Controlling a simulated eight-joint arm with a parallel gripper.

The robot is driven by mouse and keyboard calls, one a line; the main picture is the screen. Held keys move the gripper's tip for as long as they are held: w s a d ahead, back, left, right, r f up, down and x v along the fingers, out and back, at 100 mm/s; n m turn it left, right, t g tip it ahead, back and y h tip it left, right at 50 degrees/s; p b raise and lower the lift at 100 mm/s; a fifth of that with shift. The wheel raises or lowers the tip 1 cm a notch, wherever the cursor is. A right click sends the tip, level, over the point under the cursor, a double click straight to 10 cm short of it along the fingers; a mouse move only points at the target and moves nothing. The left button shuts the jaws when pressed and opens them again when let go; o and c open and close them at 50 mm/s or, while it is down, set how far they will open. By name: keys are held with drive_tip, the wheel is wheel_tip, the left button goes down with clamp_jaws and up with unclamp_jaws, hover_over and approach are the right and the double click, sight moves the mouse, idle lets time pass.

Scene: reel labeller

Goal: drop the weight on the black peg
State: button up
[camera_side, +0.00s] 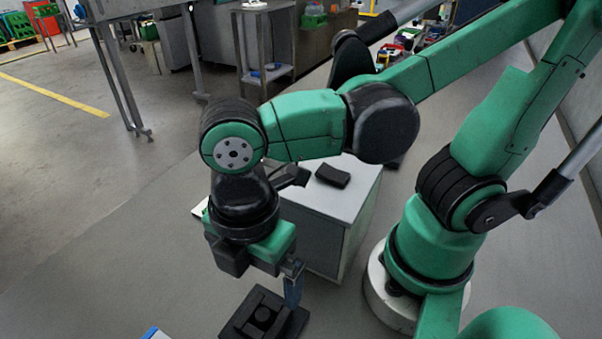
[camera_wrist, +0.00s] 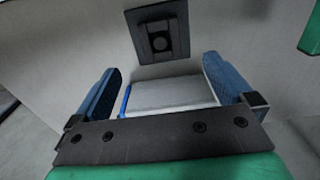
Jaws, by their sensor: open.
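In the side view, the plate (camera_side: 292,325) and post (camera_side: 263,314) sit at the bottom edge, partly cut off. I cannot tell whether the round part is only the peg or has a weight on it; no separate weight is clear. My gripper (camera_wrist: 162,68) is open, its blue fingers wide apart with nothing held.
A white block with a blue edge (camera_wrist: 170,93) lies below, seen between the fingers; its corner shows at the side view's bottom (camera_side: 156,333). A grey cabinet (camera_side: 325,225) with a small black object (camera_side: 332,176) on top stands behind my gripper. Open floor lies left.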

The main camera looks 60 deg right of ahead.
drive_tip(key=w+d+r+m+t, duration=0.3)
drive_tip(key=w+d+m+t, duration=0.4)
drive_tip(key=d+m, duration=0.7)
drive_tip(key=w+m, duration=0.2)
drive_tip(key=m, duration=0.2)
drive_tip(key=shift+w+d, duration=0.35)
